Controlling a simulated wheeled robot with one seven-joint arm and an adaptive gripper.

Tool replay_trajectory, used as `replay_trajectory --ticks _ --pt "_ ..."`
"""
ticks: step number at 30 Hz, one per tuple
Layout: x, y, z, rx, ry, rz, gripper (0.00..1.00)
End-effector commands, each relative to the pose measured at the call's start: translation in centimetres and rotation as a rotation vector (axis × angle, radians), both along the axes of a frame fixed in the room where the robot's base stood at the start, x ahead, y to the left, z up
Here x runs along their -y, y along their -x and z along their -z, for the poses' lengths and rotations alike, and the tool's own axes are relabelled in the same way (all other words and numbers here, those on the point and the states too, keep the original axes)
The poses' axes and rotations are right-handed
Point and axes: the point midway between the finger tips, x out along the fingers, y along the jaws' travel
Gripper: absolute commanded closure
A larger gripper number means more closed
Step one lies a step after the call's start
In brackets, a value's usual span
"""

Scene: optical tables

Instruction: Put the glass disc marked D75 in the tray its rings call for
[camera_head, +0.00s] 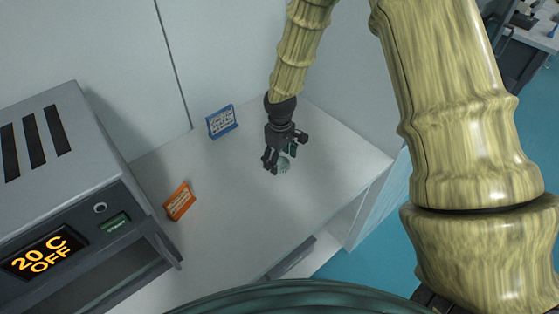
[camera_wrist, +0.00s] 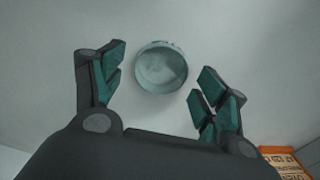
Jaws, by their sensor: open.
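A round, pale green glass disc or shallow glass dish (camera_wrist: 161,68) lies on the white table top, and no marking or rings can be read on it. In the head view the glass piece (camera_head: 284,164) shows partly behind my gripper (camera_head: 282,160). My gripper is open and empty just above the table. In the wrist view the glass lies beyond and between the two spread fingers of my gripper (camera_wrist: 160,95), touching neither. No tray can be made out in either view.
The orange one also shows in the wrist view (camera_wrist: 284,162). A grey oven (camera_head: 75,190) reading "20 C OFF" stands left. The table's front middle is clear.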

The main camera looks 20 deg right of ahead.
Motion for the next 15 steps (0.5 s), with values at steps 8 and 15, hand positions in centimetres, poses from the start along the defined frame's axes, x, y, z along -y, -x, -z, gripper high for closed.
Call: replay_trajectory --ticks 8,15 --pt "0.0 0.0 -3.1 0.003 -0.001 0.002 0.26" --pt "0.0 -0.1 -6.2 0.003 -0.001 -0.001 0.26"
